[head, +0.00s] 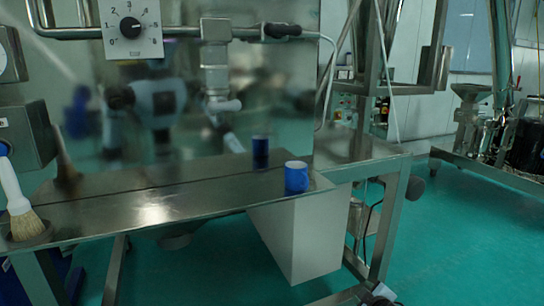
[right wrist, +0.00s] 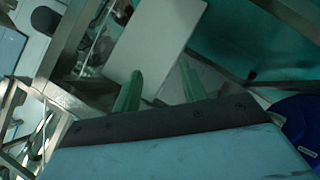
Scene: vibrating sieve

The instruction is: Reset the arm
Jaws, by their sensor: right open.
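My right gripper (right wrist: 160,70) shows in the right wrist view with its two green fingers spread apart. Nothing is between the fingers. A pale flat panel (right wrist: 158,32) lies beyond the fingertips in that view; I cannot tell how far away it is. Neither of my grippers shows directly in the head view. A blurred reflection of my body shows in the polished steel panel (head: 260,100) there. My left gripper is not in view.
The steel table (head: 150,205) carries a blue cylinder (head: 296,178) near its right end and a white-handled brush (head: 18,200) at the left. A white box (head: 300,240) sits below the table's right end. Green floor (head: 470,240) is open at right.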

